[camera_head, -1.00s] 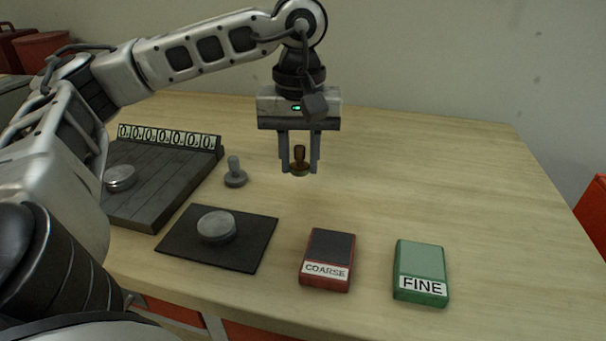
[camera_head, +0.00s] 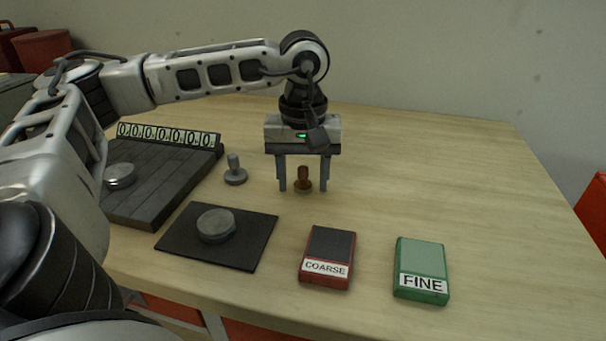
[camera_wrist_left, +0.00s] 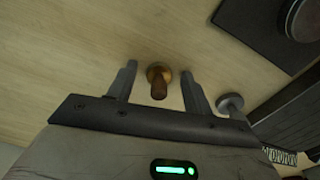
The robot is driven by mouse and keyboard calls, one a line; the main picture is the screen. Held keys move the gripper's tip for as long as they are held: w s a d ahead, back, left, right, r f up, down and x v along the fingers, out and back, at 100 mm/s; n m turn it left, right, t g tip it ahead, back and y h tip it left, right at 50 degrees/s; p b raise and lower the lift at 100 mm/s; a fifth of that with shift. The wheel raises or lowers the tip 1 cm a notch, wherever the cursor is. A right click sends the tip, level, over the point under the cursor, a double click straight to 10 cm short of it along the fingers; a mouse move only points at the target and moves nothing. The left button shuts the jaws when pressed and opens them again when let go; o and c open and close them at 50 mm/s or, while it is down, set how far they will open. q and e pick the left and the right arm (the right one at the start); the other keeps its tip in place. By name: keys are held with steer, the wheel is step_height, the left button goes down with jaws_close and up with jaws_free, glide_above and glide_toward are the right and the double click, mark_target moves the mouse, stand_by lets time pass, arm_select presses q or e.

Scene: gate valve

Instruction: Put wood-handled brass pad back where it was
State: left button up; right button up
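The wood-handled brass pad (camera_head: 303,181) stands upright on the table, with its brown handle up and its round brass base down. It also shows in the left wrist view (camera_wrist_left: 159,80). My left gripper (camera_head: 304,187) is open, pointing down, with one finger on each side of the pad. In the left wrist view there are gaps between the fingers (camera_wrist_left: 159,78) and the pad. My right gripper is not in view.
A grey-handled pad (camera_head: 235,172) stands close by on the left. A dark mat (camera_head: 255,255) with a metal disc (camera_head: 216,225), a red COARSE block (camera_head: 327,257) and a green FINE block (camera_head: 421,269) lie nearer the front. The table's right side is clear.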

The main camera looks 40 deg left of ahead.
mark_target(303, 170)
arm_select(q)
steer(key=shift+r, duration=0.1)
step_height(303, 170, up, 12)
steer(key=shift+p, duration=0.4)
steer(key=shift+s+d, duration=0.1)
steer(key=shift+s, duration=0.05)
stand_by(0.6)
